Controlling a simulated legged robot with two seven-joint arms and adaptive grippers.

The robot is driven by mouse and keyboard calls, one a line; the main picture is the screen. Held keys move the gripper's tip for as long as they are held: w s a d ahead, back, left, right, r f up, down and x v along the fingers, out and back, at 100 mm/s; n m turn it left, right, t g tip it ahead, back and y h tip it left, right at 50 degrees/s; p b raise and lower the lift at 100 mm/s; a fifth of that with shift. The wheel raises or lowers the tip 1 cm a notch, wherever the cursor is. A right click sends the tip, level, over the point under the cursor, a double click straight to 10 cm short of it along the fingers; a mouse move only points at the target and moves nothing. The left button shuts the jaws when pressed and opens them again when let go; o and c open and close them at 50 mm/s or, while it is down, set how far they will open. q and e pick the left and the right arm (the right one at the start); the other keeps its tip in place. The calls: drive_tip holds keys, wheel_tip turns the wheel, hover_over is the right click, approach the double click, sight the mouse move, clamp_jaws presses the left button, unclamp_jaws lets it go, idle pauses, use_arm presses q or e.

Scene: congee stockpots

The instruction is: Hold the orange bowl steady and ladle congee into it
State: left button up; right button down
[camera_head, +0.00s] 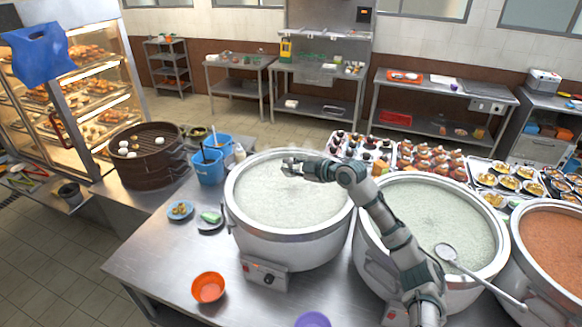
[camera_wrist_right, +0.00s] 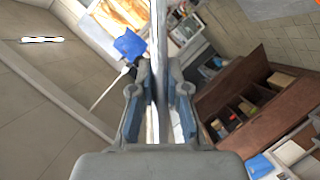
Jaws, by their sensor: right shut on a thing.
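The orange bowl (camera_head: 208,287) sits upright on the steel counter, in front of and left of the left stockpot. That white stockpot (camera_head: 290,235) holds pale congee (camera_head: 280,203). My right gripper (camera_head: 291,167) is over the far part of this pot, well away from the bowl. In the right wrist view, its fingers (camera_wrist_right: 158,85) are shut on a thin shiny metal strip (camera_wrist_right: 158,28), which looks like a ladle handle. The ladle's bowl cannot be made out. Another ladle (camera_head: 447,252) lies across the middle stockpot (camera_head: 480,280). My left gripper is not in view.
A purple bowl (camera_head: 313,320) is at the counter's front edge. A blue plate (camera_head: 180,210), blue buckets (camera_head: 207,167) and a steamer (camera_head: 148,157) stand to the left. A pot of reddish-brown food (camera_head: 555,243) is at right. The counter (camera_head: 160,262) around the orange bowl is clear.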

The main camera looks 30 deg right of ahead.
use_arm(q)
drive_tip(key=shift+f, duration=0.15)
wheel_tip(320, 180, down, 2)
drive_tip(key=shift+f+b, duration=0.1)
drive_tip(key=shift+b, duration=1.1)
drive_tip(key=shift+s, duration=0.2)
